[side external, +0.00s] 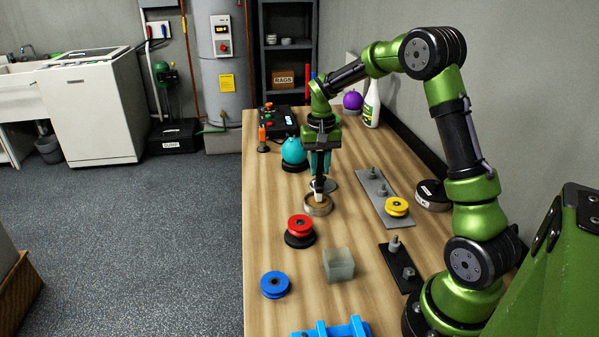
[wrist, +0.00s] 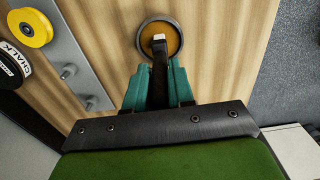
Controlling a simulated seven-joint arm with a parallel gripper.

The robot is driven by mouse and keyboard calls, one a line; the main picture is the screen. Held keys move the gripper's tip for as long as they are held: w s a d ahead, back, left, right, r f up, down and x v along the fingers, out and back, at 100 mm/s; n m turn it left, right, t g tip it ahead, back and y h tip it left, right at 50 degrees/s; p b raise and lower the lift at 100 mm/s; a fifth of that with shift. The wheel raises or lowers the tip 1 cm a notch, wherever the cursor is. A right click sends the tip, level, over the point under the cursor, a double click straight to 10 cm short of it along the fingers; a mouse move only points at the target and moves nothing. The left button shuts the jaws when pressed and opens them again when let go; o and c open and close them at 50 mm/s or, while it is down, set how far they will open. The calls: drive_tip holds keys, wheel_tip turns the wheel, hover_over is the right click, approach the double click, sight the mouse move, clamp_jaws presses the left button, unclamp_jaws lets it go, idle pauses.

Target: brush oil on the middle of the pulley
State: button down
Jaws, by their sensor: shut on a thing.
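My gripper (side external: 320,165) is shut on a dark-handled brush with a pale tip (side external: 319,195), held upright and pointing down. In the wrist view the brush (wrist: 159,60) runs out from between the teal fingers (wrist: 160,85). Its tip is over or in a round dish of amber oil (wrist: 170,30); I cannot tell whether it touches the oil. The dish (side external: 318,209) stands on the table. A red pulley (side external: 300,225) sits on a black round base in front of the dish. A blue pulley (side external: 274,284) lies nearer the front left. A yellow pulley (side external: 397,206) is on a grey plate.
The grey plate (side external: 371,187) has upright pegs; a black plate with pegs (side external: 394,253) lies nearer. A translucent block (side external: 338,264) and blue rack (side external: 335,329) are in front. A teal ball (side external: 293,150), white bottle (side external: 371,104) and chalk puck (side external: 433,194) stand around. The left table edge is close.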

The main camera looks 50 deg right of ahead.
sight(321, 152)
drive_tip(key=shift+f, duration=0.65)
idle(1.1)
drive_tip(key=shift+r, duration=0.1)
drive_tip(key=shift+r, duration=3.5)
